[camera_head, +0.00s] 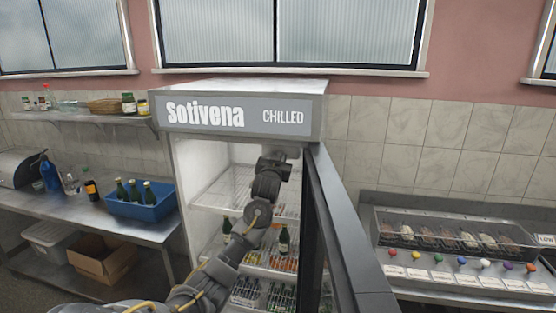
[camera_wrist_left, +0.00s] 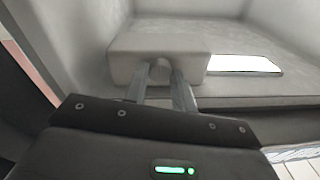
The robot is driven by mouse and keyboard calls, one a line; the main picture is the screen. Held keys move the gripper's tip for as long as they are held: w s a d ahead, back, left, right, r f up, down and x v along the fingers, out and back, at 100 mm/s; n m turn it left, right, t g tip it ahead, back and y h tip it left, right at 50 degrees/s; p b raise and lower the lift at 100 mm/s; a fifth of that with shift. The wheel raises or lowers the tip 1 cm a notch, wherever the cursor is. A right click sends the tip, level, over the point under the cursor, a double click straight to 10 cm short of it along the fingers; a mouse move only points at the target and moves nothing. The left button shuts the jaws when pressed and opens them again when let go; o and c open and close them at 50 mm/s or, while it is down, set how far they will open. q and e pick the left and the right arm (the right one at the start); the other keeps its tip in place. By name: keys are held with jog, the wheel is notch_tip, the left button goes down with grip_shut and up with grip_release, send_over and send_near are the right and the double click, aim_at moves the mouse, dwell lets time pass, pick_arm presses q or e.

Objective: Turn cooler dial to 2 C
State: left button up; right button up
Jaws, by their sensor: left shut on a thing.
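The cooler (camera_head: 315,108), marked "Sotivena CHILLED", stands in the middle of the head view with its dark door (camera_head: 345,245) swung open to the right. My left arm reaches into its upper compartment, and the left gripper (camera_head: 272,160) is near the top inside. In the left wrist view the gripper's two fingers (camera_wrist_left: 160,88) are shut on a small round grey dial (camera_wrist_left: 159,70). The dial sits on the front of a pale box (camera_wrist_left: 125,58) on the cooler's inner wall. The fingers hide its sides; no scale or number is readable. My right gripper is out of view.
Wire shelves with bottles (camera_head: 284,240) lie below my arm. A light panel (camera_wrist_left: 240,64) is beside the dial's box. A blue crate of bottles (camera_head: 150,207) stands on the left counter. A metal food counter (camera_head: 450,200) is at the right.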

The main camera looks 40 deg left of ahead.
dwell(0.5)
pick_arm(q)
jog(key=o, duration=1)
jog(key=b+v, duration=0.5)
jog(key=v, duration=0.5)
jog(key=shift+s+d, duration=0.2)
jog(key=shift+s, duration=0.15)
jog(key=shift+f, duration=0.1)
